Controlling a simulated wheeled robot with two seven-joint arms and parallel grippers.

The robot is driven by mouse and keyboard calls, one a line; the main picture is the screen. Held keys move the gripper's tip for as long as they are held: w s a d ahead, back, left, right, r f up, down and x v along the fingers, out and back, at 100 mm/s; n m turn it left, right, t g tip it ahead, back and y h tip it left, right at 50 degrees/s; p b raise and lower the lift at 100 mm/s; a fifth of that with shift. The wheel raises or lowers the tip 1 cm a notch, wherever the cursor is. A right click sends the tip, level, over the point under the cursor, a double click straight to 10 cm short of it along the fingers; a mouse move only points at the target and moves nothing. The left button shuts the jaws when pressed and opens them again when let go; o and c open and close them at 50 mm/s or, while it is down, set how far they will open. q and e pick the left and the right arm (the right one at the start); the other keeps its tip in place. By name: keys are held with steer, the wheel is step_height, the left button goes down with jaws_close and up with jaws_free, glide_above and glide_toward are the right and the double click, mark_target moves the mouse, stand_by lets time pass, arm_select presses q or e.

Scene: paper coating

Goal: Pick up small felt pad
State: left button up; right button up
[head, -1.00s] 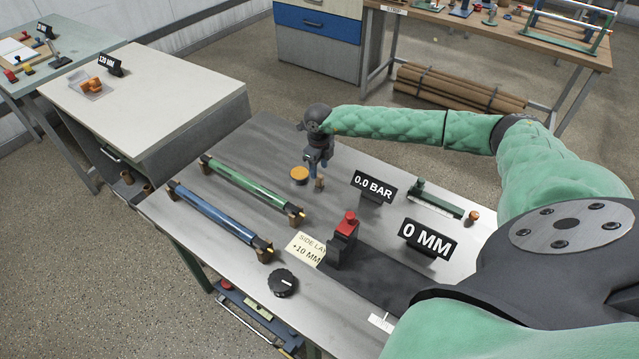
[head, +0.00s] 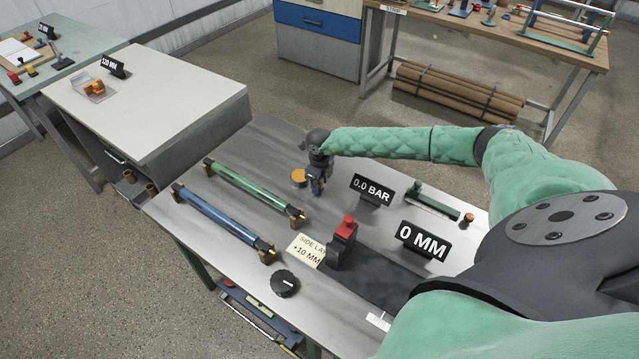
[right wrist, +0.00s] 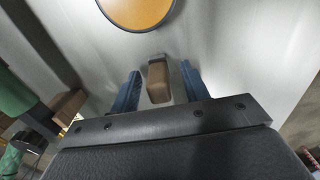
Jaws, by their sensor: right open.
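A small tan-brown block, which I take to be the felt pad (right wrist: 158,82), stands on the grey metal table. In the right wrist view it sits between the two blue fingers of my right gripper (right wrist: 160,76), with a gap on each side. The gripper is open and low over the table. In the head view my right gripper (head: 315,187) comes down just right of an orange round disc (head: 299,176), and the pad is mostly hidden there by the fingers. The disc also shows ahead of the fingers in the right wrist view (right wrist: 137,10). My left gripper is not in view.
On the table (head: 225,225) lie a green roller (head: 250,188) and a blue roller (head: 220,220). A "0.0 BAR" sign (head: 372,188), a "0 MM" sign (head: 424,240), a red-topped black block (head: 343,242) and a black knob (head: 285,283) stand nearby.

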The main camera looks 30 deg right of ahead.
jaws_close()
stand_by(0.3)
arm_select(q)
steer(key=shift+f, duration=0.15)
arm_select(e)
steer(key=shift+r+b, duration=0.3)
steer(key=shift+b, duration=0.15)
step_height(320, 180, up, 3)
steer(key=shift+s+r+b, duration=0.1)
steer(key=shift+b, duration=1.15)
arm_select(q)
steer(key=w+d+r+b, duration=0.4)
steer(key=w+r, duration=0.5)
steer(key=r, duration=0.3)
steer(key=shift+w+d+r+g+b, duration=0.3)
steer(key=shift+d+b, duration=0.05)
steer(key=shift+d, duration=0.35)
arm_select(e)
steer(key=s+d+r, duration=0.1)
steer(key=s+r, duration=0.6)
steer(key=s, duration=0.4)
steer(key=shift+s, duration=0.2)
